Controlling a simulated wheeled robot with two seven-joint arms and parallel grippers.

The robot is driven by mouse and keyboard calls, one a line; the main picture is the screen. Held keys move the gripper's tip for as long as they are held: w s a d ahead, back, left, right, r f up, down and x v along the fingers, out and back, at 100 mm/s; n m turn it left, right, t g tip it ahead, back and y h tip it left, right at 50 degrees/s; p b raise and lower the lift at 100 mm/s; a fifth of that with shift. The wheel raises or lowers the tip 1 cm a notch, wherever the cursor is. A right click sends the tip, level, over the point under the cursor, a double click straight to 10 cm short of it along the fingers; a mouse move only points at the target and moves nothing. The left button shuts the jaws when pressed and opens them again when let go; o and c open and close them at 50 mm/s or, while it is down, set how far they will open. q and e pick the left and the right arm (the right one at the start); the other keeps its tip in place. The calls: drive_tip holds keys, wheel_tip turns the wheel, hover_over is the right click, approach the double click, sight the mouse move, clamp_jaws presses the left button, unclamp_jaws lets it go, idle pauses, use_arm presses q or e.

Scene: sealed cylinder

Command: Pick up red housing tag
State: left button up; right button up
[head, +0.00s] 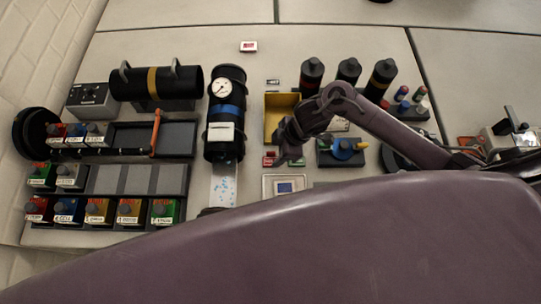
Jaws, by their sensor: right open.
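A small red piece (268,161) lies on the table just below the yellow tray, right beside the fingers of my right gripper. A white-edged card with a red face (248,46) lies alone at the back of the table. I cannot read either, so I cannot tell for sure which is the red housing tag. My right gripper (279,156) is open and points down close to the small red piece; its own links partly hide the fingers. I cannot tell whether it touches the piece. My left gripper is out of view.
A yellow tray (271,122) stands behind my right gripper. A black cylinder with a gauge (222,89) stands to its left. Several dark bottles (348,70) stand at the back right. Racks of coloured blocks (97,211) fill the left. My purple body covers the front.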

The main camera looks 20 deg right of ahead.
sight(269, 160)
drive_tip(key=x, duration=0.2)
drive_tip(key=shift+a+f, duration=0.1)
drive_tip(key=shift+f, duration=0.35)
drive_tip(key=shift+x, duration=0.75)
drive_tip(key=shift+w+f, duration=0.1)
drive_tip(key=shift+c, duration=0.3)
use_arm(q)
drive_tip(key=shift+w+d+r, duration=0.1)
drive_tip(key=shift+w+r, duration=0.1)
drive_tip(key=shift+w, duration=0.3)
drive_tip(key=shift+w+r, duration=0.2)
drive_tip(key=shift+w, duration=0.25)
use_arm(e)
drive_tip(key=c, duration=0.7)
drive_tip(key=shift+o, duration=0.2)
